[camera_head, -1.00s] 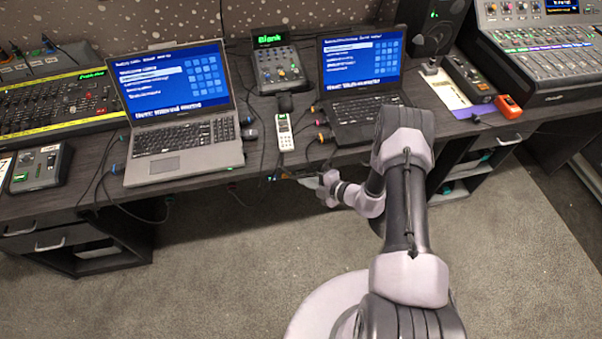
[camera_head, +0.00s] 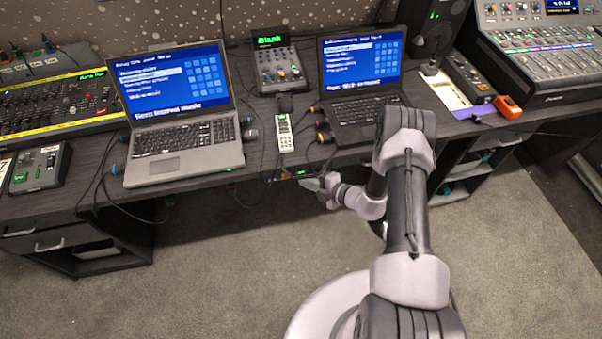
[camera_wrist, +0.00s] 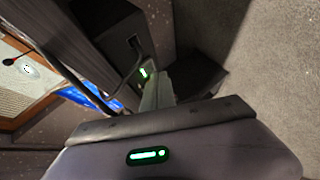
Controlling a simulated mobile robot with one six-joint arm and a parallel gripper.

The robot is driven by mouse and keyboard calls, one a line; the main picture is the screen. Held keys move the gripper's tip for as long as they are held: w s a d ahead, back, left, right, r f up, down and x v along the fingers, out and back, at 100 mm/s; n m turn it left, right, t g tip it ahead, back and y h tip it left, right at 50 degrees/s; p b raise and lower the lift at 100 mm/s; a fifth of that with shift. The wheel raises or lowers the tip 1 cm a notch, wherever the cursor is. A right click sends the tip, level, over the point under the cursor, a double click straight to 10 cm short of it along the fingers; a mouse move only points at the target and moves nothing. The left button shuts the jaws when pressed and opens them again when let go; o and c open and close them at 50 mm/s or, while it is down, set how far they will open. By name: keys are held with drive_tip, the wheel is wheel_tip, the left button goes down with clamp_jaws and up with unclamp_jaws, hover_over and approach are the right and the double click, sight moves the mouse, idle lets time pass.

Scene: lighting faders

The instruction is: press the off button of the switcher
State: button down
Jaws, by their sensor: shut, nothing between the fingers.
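The small console with the green "Blank" display (camera_head: 278,68) stands at the back of the desk between two laptops. It looks like the switcher, but I cannot read any off button on it. My gripper (camera_head: 312,184) is shut and empty, just in front of the desk's front edge and below its top. It is well short of the console. In the wrist view my gripper's pale fingers (camera_wrist: 158,90) point toward the dark desk front, near a small green light (camera_wrist: 143,72). The console does not show in the wrist view.
Two open laptops, left (camera_head: 185,120) and right (camera_head: 358,85), flank the console. A white handheld device (camera_head: 285,134) lies in front of it. Cables hang over the desk edge (camera_head: 240,183). A grey button box (camera_head: 38,168) sits at far left. The floor in front is clear.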

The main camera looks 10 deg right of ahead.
drive_tip(key=shift+s, duration=0.25)
drive_tip(key=shift+s+p, duration=0.7)
drive_tip(key=shift+s, duration=1.75)
